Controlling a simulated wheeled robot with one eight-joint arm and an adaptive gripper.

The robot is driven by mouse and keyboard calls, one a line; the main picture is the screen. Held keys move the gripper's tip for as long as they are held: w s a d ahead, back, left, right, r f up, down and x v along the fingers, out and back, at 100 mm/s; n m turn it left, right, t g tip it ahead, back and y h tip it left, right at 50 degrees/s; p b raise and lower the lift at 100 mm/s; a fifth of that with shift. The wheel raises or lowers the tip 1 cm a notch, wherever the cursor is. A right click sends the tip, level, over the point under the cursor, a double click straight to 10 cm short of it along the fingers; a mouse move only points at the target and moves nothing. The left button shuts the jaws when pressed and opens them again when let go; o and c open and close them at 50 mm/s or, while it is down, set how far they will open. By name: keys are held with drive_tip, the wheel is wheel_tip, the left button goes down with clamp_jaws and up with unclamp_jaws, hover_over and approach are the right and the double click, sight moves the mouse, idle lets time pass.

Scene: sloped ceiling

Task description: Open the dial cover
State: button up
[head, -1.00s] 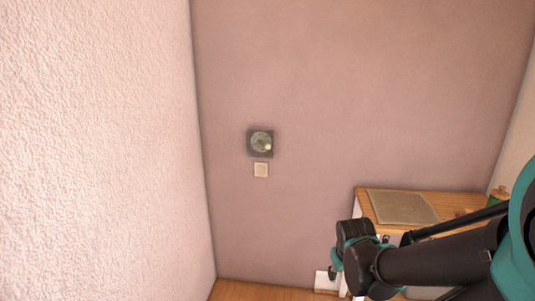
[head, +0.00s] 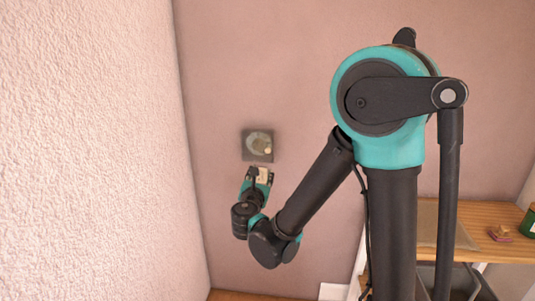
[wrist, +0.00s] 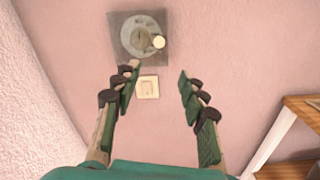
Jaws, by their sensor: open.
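The dial (head: 258,145) is a dark square plate with a round grey-green face and a small pale knob, mounted on the pink wall. It also shows at the top of the wrist view (wrist: 140,38). I cannot tell a separate cover from the dial face. My gripper (head: 258,175) is just below the dial in the head view. In the wrist view my gripper (wrist: 158,75) is open and empty, its fingers spread and pointing toward the wall, with the dial ahead beyond the fingertips. No contact with the dial is visible.
A pale light switch (wrist: 147,87) sits on the wall below the dial, seen between my fingers. A wooden shelf unit (head: 480,222) with a green jar (head: 529,222) stands at the right. A textured white wall (head: 90,150) is close on the left.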

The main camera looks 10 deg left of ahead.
sight(268, 151)
drive_tip(key=w, duration=1.7)
drive_tip(key=shift+d, duration=0.2)
clamp_jaws()
